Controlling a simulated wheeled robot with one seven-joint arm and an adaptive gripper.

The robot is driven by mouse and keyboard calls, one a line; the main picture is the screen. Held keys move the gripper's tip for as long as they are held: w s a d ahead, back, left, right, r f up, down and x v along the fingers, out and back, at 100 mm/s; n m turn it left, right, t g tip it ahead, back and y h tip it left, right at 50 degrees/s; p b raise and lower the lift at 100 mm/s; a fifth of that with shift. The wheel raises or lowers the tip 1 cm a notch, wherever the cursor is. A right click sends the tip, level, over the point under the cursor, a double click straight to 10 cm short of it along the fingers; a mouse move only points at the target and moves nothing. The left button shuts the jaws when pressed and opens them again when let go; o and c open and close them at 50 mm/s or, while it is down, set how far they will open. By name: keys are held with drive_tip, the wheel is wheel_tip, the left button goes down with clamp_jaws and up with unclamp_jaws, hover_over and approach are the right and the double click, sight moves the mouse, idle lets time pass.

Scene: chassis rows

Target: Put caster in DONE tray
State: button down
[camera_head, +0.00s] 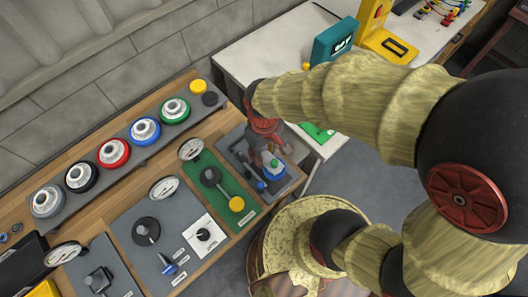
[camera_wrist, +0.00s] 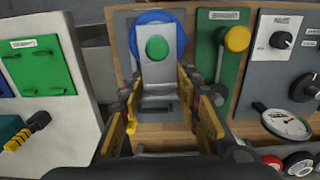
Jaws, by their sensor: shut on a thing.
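The caster has a blue wheel, a grey fork and a green hub cap. In the wrist view the caster (camera_wrist: 157,75) is between the two fingers of my gripper (camera_wrist: 160,100), which is shut on it. In the head view my gripper (camera_head: 265,138) points down at the caster (camera_head: 272,169), over a grey panel (camera_head: 240,151) at the right end of the wooden bench. Whether the caster touches the panel is unclear. A green tray (camera_wrist: 38,68) with a small label is on the white table, left in the wrist view; part of it shows in the head view (camera_head: 318,133). Its label is unreadable.
Beside the grey panel is a green panel (camera_head: 222,202) with a yellow-knobbed lever and a gauge. A rack of several coloured wheels (camera_head: 113,153) runs along the bench. A teal device (camera_head: 333,41) and a yellow device (camera_head: 378,32) stand on the white table (camera_head: 262,56).

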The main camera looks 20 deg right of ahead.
sight(264, 156)
drive_tip(key=shift+r+p, duration=1.6)
drive_tip(key=shift+r, duration=0.5)
drive_tip(key=shift+f, duration=0.1)
